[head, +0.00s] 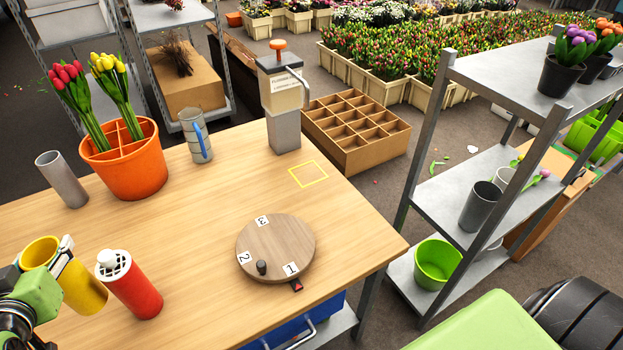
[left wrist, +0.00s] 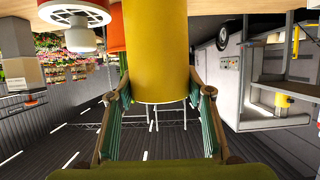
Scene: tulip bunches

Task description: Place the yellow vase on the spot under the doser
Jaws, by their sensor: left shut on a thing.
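The yellow vase (head: 80,290) is at the lower left of the head view, next to a red bottle. My left gripper (head: 60,256) is shut on it from the left side. In the left wrist view the yellow vase (left wrist: 155,50) stands between the two fingers of my left gripper (left wrist: 160,88). I cannot tell whether its base touches the table. The doser (head: 283,105), grey with an orange knob, stands at the table's far edge. The spot, a yellow square outline (head: 308,174), lies empty in front of it. My right gripper is not in view.
The red bottle (head: 136,290) stands close right of the vase. A round numbered wooden disc (head: 275,240) lies mid-table (head: 190,235). A grey cylinder (head: 62,180), orange tulip pot (head: 135,172) and grey jug (head: 193,135) line the back. A metal shelf (head: 500,185) stands right.

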